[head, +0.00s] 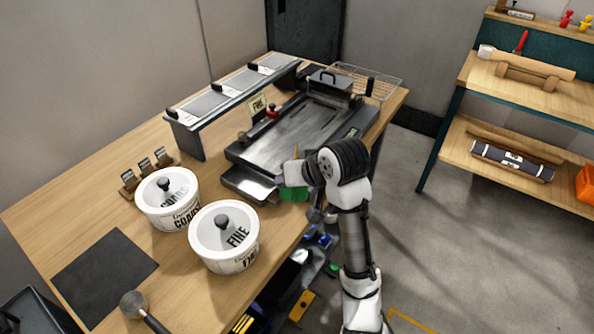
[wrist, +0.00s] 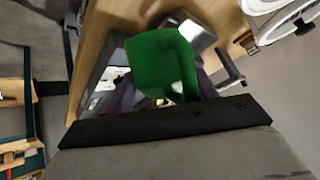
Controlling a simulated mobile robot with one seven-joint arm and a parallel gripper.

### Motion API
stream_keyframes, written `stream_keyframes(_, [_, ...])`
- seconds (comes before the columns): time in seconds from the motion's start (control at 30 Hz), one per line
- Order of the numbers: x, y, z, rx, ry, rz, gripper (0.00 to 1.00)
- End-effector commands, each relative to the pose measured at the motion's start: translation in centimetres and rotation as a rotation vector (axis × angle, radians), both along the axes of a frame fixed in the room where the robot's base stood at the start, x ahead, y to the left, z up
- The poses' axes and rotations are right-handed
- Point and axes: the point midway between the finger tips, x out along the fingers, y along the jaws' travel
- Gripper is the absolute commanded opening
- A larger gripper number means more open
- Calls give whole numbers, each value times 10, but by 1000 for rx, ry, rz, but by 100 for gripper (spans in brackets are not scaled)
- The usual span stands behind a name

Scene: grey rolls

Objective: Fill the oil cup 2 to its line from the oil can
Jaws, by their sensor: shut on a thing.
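My gripper (head: 293,180) is shut on the green oil can (head: 293,195), at the front corner of the grey flat-topped machine (head: 315,125). The can also shows in the wrist view (wrist: 155,62), between the fingers. In the head view a thin yellowish piece, perhaps its spout, stands up above my gripper. Its tilt is hard to judge, and my gripper hides much of it. Small fittings stand along the machine's left edge, one with a red part (head: 271,112) and one darker (head: 241,137). I cannot tell which is oil cup 2, and no fill line is readable.
Two white lidded pots, COARSE (head: 168,205) and FINE (head: 224,245), stand left of my gripper on the wooden table (head: 190,285). A dark mat (head: 103,272) and a ladle (head: 134,304) lie at the front left.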

Motion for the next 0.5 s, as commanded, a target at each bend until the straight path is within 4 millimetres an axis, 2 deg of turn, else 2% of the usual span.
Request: stream_keyframes(0.5, [0,0,12,9,138,0,37])
